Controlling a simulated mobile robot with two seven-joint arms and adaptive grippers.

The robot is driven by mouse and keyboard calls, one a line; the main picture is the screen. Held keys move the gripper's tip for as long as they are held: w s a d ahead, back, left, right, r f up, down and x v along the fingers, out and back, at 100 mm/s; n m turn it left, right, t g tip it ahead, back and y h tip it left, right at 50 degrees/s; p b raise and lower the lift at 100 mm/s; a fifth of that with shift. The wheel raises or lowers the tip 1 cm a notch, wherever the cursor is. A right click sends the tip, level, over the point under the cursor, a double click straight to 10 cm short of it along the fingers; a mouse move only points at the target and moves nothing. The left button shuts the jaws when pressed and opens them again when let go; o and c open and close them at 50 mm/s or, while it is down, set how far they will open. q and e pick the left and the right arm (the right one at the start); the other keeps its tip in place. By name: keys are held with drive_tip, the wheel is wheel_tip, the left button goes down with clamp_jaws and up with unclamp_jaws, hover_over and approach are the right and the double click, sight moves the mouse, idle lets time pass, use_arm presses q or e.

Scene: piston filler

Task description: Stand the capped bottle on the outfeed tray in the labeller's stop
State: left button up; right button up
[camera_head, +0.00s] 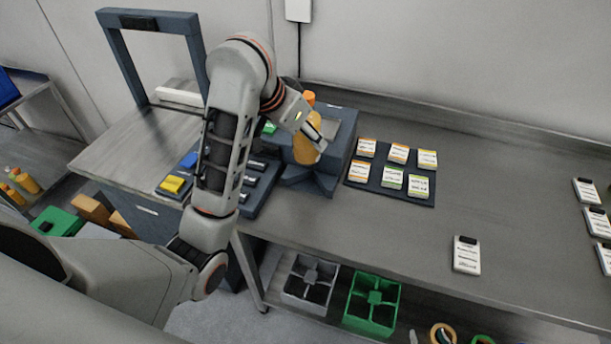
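An orange-yellow bottle (304,151) with an orange cap (309,98) stands roughly upright at the dark blue labeller (339,151) on the bench.
A dark mat (391,177) with several label cards lies right of the labeller. A white device (466,255) lies on the bench, with more at the right edge. A dark blue frame (155,20) stands at left. Grey (310,283) and green crates (372,304) sit below.

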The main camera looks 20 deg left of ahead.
use_arm(q)
wheel_tip(320, 180, down, 13)
drive_tip(key=shift+f, duration=0.15)
idle(0.5)
drive_tip(key=o, duration=1.1)
drive_tip(key=shift+f, duration=0.15)
drive_tip(key=shift+c, duration=0.2)
drive_tip(key=o, duration=0.4)
drive_tip(key=shift+r, duration=0.25)
drive_tip(key=v, duration=1.1)
drive_tip(key=shift+s+r, duration=0.2)
drive_tip(key=shift+r, duration=0.15)
drive_tip(key=shift+s+a, duration=0.1)
drive_tip(key=shift+a, duration=0.05)
